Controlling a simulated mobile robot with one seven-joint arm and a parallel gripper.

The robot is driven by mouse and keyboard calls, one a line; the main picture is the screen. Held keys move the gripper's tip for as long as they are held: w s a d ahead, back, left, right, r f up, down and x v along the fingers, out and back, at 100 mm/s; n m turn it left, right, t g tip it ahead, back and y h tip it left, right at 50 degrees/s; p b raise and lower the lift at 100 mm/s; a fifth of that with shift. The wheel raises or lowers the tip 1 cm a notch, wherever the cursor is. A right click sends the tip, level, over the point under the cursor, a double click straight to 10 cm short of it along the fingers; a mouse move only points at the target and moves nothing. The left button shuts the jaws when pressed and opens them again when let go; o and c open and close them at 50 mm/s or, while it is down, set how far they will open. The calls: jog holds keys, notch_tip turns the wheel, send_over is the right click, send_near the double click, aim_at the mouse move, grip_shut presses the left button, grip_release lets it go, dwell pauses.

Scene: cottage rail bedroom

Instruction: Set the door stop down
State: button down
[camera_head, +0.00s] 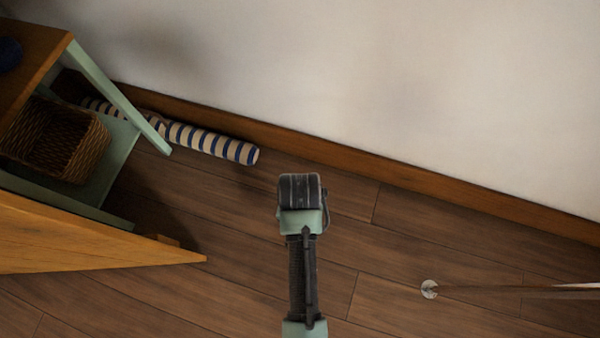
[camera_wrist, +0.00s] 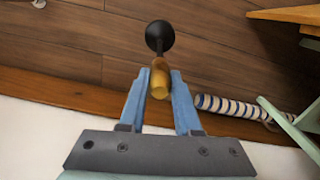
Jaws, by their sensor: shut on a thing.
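In the wrist view the door stop (camera_wrist: 159,84) is a short yellow-brown wooden piece with a round black end. It sits between the two blue fingers of my gripper (camera_wrist: 160,73), which is shut on it. The black end points away from the gripper, with wooden floor behind it. I cannot tell whether it touches the floor. In the head view my gripper's end (camera_head: 301,190) is seen from above over the floor, and the door stop is hidden beneath it.
A blue-and-white striped roll (camera_head: 212,143) lies along the skirting board (camera_head: 340,157). A green and wood shelf unit (camera_head: 106,180) with a wicker basket (camera_head: 58,138) stands at left. A thin pole with a round metal end (camera_head: 429,289) is at lower right. Floor between is clear.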

jog(key=shift+s+f, duration=0.2)
jog(key=shift+f, duration=0.2)
notch_tip(320, 180, down, 9)
jog(key=b, duration=0.6)
jog(key=shift+f, duration=0.3)
jog(key=c, duration=0.6)
grip_release()
jog(key=shift+s+f, duration=0.1)
